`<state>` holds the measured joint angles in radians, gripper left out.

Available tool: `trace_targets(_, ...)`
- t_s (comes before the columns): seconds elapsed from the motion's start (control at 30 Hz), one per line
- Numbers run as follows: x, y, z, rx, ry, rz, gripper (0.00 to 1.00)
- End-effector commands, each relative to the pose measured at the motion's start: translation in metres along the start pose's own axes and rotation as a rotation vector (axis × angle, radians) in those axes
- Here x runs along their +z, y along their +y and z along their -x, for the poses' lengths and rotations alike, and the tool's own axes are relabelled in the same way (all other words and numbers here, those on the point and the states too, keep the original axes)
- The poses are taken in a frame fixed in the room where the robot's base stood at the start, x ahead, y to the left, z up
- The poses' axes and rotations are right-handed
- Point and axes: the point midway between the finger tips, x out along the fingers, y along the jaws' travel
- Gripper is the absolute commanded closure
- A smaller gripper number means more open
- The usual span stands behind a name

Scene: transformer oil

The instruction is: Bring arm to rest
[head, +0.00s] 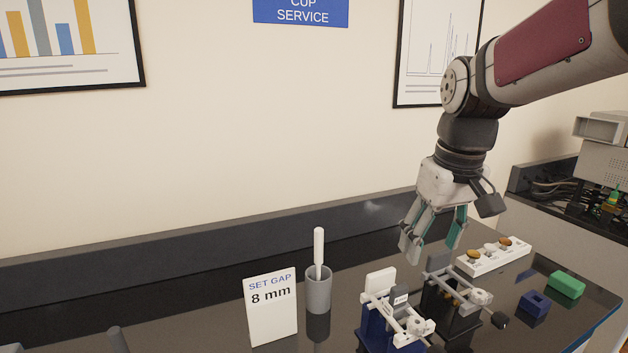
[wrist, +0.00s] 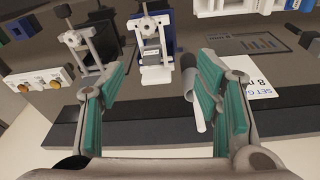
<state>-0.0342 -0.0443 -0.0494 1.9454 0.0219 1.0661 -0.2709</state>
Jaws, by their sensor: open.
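My gripper (head: 430,246) hangs fingers-down above the back of the dark bench, behind the two small fixtures. Its two teal-lined fingers are apart, with nothing between them. The wrist view also shows the open fingers (wrist: 162,66). A blue-based fixture (head: 378,332) with white parts stands in front of the gripper; it also shows in the wrist view (wrist: 155,45). A black-based fixture (head: 443,300) stands to its right. My gripper appears clear of both fixtures. In the wrist view, a white dropper (wrist: 198,113) shows beside the right finger, which partly hides its grey cup.
The grey cup (head: 318,291) stands left of the fixtures, beside a "SET GAP 8 mm" card (head: 271,309). A white strip with knobs (head: 494,258), a green block (head: 566,285) and a blue block (head: 534,303) lie right. A dark ledge (head: 180,255) runs along the wall.

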Motion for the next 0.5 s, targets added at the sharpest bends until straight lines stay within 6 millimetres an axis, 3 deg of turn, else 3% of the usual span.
trace_targets(0.2,0.059,-0.016,0.028,0.021,0.100,-0.076,0.42)
trace_targets(0.5,0.137,-0.036,0.035,0.046,0.228,-0.178,0.42)
